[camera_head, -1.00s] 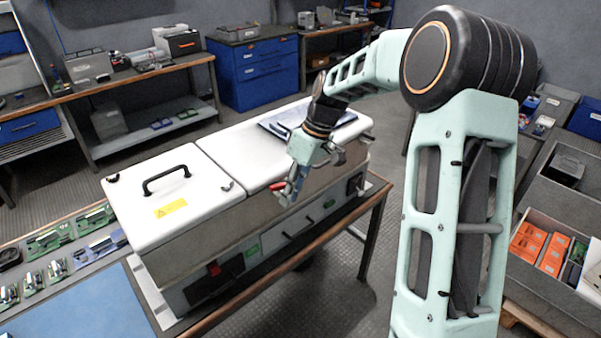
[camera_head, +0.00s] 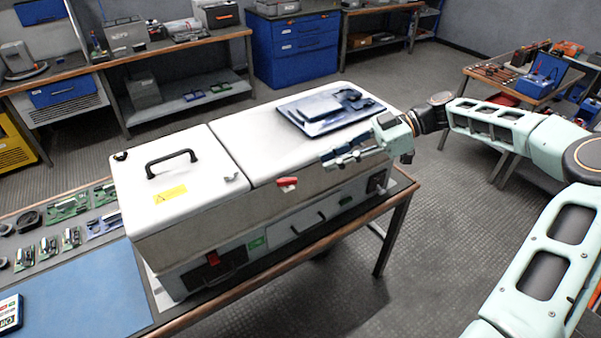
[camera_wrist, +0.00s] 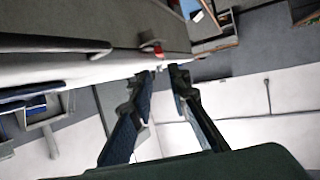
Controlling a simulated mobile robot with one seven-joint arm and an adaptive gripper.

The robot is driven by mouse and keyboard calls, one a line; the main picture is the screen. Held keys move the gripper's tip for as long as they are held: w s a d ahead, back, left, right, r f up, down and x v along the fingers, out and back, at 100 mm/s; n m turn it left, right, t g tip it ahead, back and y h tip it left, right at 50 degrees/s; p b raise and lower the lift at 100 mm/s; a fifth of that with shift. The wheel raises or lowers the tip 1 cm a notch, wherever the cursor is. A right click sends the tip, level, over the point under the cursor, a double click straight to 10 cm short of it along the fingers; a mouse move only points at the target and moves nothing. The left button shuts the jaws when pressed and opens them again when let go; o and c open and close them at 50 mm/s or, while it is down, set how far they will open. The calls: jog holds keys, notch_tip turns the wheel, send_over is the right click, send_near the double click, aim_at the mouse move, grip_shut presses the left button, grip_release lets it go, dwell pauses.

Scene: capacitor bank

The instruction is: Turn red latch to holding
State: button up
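The red latch (camera_head: 287,182) is a small handle on the upper front edge of the long white-lidded capacitor bank (camera_head: 190,215), near the seam between its two lids. It lies roughly level, its red end toward the right. My gripper (camera_head: 328,160) is to the right of the latch, above the front edge, with its fingers pointing left toward it and a gap between. In the wrist view the red latch (camera_wrist: 151,46) shows just past the fingertips (camera_wrist: 160,74). The two fingers stand apart with nothing between them. Their exact height against the latch is hard to tell.
A dark tray of parts (camera_head: 330,108) lies on the right lid, close behind my gripper. A black handle (camera_head: 172,162) stands up from the left lid. A red switch (camera_head: 212,258) is low on the front. Floor in front of the bench (camera_head: 395,222) is clear.

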aim_at(288, 179)
jog(key=p+x, duration=0.1)
jog(key=x, duration=0.8)
jog(key=shift+a+f, duration=0.25)
jog(key=shift+a, duration=0.1)
grip_shut()
